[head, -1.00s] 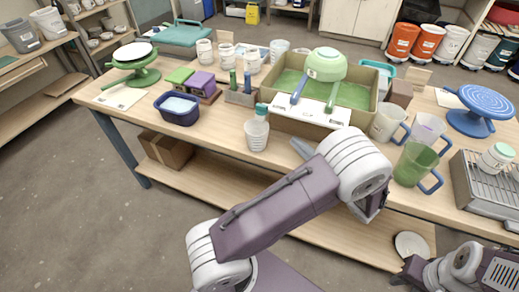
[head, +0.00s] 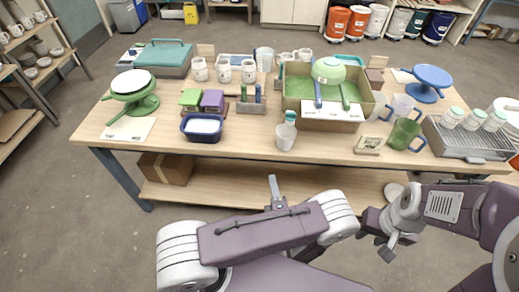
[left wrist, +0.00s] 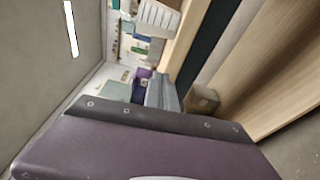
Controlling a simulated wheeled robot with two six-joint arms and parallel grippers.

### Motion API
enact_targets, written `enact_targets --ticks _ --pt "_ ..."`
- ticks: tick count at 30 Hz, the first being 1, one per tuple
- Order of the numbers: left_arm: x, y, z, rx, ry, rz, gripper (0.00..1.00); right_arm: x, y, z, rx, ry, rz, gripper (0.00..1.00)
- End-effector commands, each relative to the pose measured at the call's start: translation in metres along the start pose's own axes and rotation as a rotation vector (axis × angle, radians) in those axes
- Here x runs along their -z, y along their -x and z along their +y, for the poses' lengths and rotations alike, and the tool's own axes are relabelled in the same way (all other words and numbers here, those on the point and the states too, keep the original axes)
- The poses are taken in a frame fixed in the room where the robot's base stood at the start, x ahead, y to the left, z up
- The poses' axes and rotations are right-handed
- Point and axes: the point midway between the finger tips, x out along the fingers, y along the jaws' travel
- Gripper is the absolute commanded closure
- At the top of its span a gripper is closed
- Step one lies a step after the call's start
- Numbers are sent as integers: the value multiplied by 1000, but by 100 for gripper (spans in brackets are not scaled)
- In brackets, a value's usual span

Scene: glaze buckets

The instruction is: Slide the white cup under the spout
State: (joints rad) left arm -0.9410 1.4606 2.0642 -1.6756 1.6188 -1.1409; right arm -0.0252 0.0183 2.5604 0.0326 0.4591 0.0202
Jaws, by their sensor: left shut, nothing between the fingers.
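A white cup (head: 286,136) stands upright near the front edge of the table, left of the tan tub. A teal-capped bottle (head: 290,117) shows just behind it. I cannot make out which thing is the spout. Several other white cups stand farther back, one of them at the left (head: 199,69). My left gripper (head: 274,188) is shut and empty, in front of the table and below the cup, apart from it. My right gripper (head: 380,246) is in front of the table at the right; its fingers are too unclear to tell their opening.
The tan tub (head: 330,126) holds green glaze, with a green bowl (head: 328,70) above it. A blue basin (head: 202,136) stands left of the cup. Mugs, including a green one (head: 403,134), and a metal rack (head: 468,146) stand right. Table space around the cup's left is clear.

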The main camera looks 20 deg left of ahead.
Motion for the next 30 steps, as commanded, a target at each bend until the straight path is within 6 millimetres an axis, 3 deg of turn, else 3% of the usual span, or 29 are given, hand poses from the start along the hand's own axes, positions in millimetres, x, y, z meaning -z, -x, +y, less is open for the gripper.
enact_targets --ticks 1,3,9,13,27,30 --pt "0 6 8 4 -25 -22 100 2 14 0 0 0 0 64" --pt "0 11 9 6 -45 -44 100 2 20 0 0 0 0 64" --pt "-4 16 9 7 -52 -65 100 2 22 0 0 0 0 64" --pt "-4 9 8 8 -51 -61 100 2 21 0 0 0 0 64" --pt "-8 -87 6 6 -46 -56 100 1 8 0 0 0 0 64" --pt "-23 -97 4 4 -44 -62 100 0 1 0 0 0 0 64"
